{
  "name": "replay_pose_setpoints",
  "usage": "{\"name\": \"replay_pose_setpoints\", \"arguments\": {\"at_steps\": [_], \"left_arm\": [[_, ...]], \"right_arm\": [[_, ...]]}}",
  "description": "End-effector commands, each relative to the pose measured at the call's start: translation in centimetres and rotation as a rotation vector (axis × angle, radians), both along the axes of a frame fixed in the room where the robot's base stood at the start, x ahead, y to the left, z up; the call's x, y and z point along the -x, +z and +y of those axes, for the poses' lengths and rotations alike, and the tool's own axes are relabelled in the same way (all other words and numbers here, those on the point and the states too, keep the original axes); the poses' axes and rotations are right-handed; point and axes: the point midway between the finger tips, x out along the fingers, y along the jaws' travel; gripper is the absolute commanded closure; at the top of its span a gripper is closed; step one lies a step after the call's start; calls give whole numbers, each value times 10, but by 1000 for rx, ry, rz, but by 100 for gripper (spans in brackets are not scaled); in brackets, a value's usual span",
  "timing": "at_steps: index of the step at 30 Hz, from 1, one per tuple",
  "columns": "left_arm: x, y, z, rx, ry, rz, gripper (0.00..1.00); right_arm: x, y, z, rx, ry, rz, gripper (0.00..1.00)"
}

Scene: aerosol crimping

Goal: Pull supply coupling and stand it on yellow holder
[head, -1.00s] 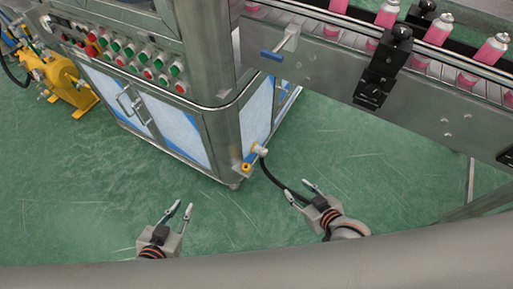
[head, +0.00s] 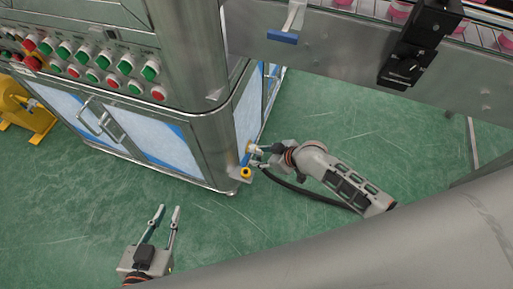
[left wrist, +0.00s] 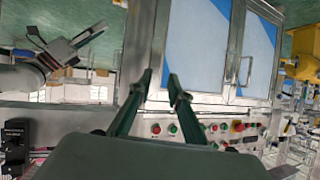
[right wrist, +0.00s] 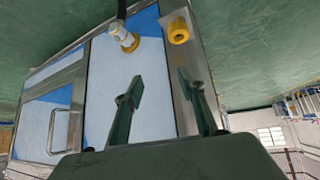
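The supply coupling (right wrist: 125,38), pale with a yellow collar and a dark hose, sits on the cabinet's side panel. In the head view the coupling (head: 254,149) is at the cabinet corner, partly hidden by my right gripper (head: 263,157). The yellow holder (right wrist: 178,30) is a hollow yellow cylinder on a metal bracket beside the coupling; it also shows in the head view (head: 246,172). My right gripper's fingers (right wrist: 162,92) are apart and empty, with the coupling beyond their tips. My left gripper (head: 168,208) is open and empty above the floor, left of the cabinet corner.
The steel cabinet (head: 160,150) has a panel of red and green buttons and a door handle. A conveyor (head: 330,45) with pink cans runs at upper right. The black hose (head: 310,194) trails below my right arm. Green floor is clear around my left gripper.

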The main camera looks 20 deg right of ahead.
Motion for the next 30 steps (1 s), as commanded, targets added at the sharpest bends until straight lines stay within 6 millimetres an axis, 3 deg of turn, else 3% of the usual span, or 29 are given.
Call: {"name": "replay_pose_setpoints", "arguments": {"at_steps": [1,15,22,30], "left_arm": [[4,-12,-2,6,0,16,81],[8,-31,-12,53,-1,38,81],[7,-33,-14,67,1,38,81],[5,-29,-14,71,2,32,81]], "right_arm": [[-5,-22,-3,13,16,30,60],[-74,-95,-44,106,143,202,60],[-96,-105,-62,130,170,246,60],[-104,-102,-67,135,177,252,60]]}}
